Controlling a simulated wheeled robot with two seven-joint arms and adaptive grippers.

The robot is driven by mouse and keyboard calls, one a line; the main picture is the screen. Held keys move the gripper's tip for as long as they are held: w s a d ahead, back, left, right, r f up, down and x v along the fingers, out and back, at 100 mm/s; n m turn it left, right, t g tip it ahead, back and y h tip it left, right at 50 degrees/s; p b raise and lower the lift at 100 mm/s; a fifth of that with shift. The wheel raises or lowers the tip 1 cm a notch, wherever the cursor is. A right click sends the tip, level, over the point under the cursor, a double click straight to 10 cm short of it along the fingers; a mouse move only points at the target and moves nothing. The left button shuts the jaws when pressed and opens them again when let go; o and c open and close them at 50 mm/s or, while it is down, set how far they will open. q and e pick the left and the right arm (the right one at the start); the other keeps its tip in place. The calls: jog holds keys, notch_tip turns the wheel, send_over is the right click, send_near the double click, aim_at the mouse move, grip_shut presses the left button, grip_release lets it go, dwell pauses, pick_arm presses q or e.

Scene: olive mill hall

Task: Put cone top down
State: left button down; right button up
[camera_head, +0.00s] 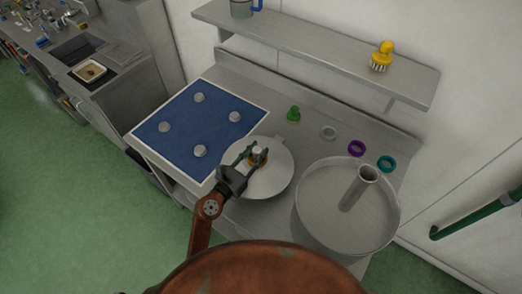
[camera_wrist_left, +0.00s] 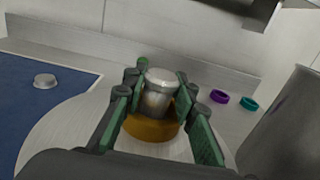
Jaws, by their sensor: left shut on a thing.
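A wide, pale metal disc, seemingly the cone top (camera_head: 280,178), rests on or just above the steel bench beside the blue mat; I cannot tell whether it touches. A metal knob (camera_head: 259,151) stands upright at its middle, with an amber ring around its base. My left gripper (camera_head: 254,157) is shut on this knob. In the left wrist view the gripper (camera_wrist_left: 161,104) has its green-padded fingers on both sides of the knob (camera_wrist_left: 158,95), above the amber ring (camera_wrist_left: 150,129). My right gripper is not in view.
A blue mat (camera_head: 183,125) with several grey knobs lies left. A round steel basin (camera_head: 322,228) with an upright tube (camera_head: 358,189) stands right. Behind are a green piece (camera_head: 293,114) and grey (camera_head: 328,132), purple (camera_head: 357,148) and teal (camera_head: 387,163) rings. A shelf (camera_head: 320,50) overhangs the back.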

pick_arm(q)
jog(key=shift+f+b, duration=1.3)
jog(key=shift+f, duration=1.4)
jog(key=shift+r, duration=0.1)
jog(key=c, duration=2)
grip_release()
jog(key=shift+f, duration=0.4)
jog(key=o, duration=0.4)
jog(key=shift+r, duration=0.1)
